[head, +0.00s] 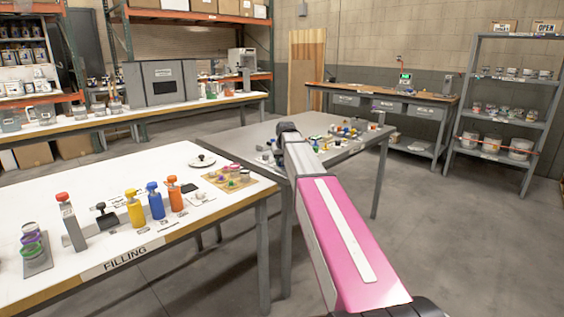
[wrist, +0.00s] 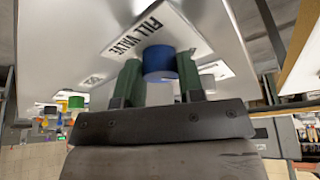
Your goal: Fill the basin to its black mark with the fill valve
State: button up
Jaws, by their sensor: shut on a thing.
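My gripper (wrist: 160,66) has its two green fingers on either side of a blue knob (wrist: 159,60) and is shut on it. The knob sits beside a white label reading FILL VALVE (wrist: 148,34) on a pale panel. In the head view my pink and white arm reaches toward the grey table (head: 352,153), and the gripper and the valve cannot be made out there. I cannot pick out the basin, its black mark or any water level in either view.
A white table marked FILLING (head: 128,257) stands at left with several coloured bottles (head: 155,203) and small jars. Small coloured items (head: 350,131) lie on the grey table. A shelf rack (head: 510,110) stands at right. The floor at right is clear.

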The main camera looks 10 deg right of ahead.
jog(key=o, duration=0.9)
jog(key=shift+r, duration=0.1)
jog(key=v, duration=1)
jog(key=shift+s+r, duration=0.1)
jog(key=shift+r, duration=0.2)
